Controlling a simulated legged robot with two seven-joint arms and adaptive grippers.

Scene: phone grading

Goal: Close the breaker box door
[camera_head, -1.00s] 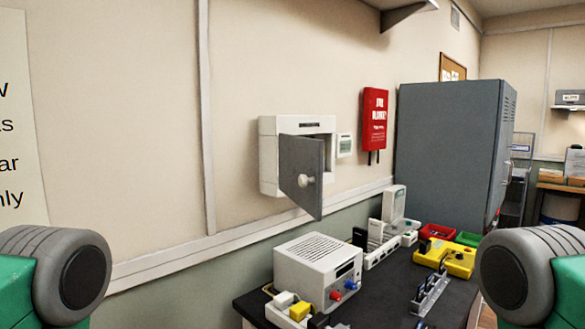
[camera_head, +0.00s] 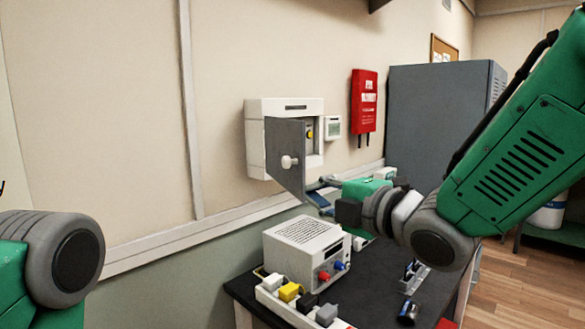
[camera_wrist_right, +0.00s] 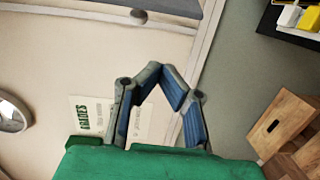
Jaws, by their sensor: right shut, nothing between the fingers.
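The white breaker box (camera_head: 256,150) is mounted on the wall, left of centre in the head view. Its grey door (camera_head: 285,138) stands open, swung out from the box, with a round white knob (camera_head: 289,162) on its outer face. A yellow part shows inside the box. My right gripper (camera_head: 318,194) is shut and empty, close to the door's lower right edge; I cannot tell if it touches. In the right wrist view its blue-padded fingers (camera_wrist_right: 163,72) come together, and a grey panel edge, probably the door, crosses the top. My left gripper is out of view.
A white power supply (camera_head: 310,250) and a power strip (camera_head: 268,294) with plugs sit on the dark bench below. A small white panel (camera_head: 332,127) and a red fire blanket case (camera_head: 364,100) hang right of the box. A grey cabinet (camera_head: 425,110) stands beyond.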

